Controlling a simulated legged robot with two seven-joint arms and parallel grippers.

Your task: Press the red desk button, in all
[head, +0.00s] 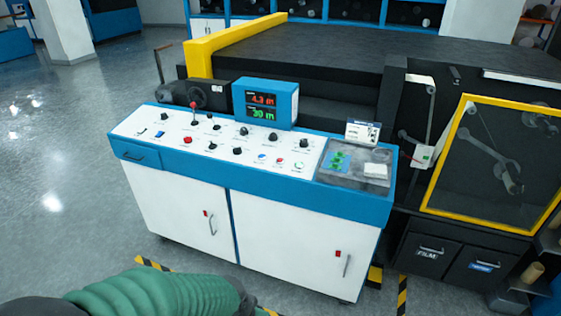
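A red button (187,140) sits on the white sloping panel of the blue-edged control desk (377,207), left of centre and among dark knobs. A lever with a red tip (193,105) stands just behind it. A smaller red button (298,144) is further right on the panel. A green ribbed sleeve with a dark end, part of my arm, comes in along the bottom left, well in front of the desk. No gripper fingers show in the head view, and nothing touches the panel.
A blue display box (265,103) with red and green digits stands at the desk's back. A grey tray (345,173) and a small sign (362,132) are at its right end. A large dark machine (330,50) stands behind. The floor at left is clear.

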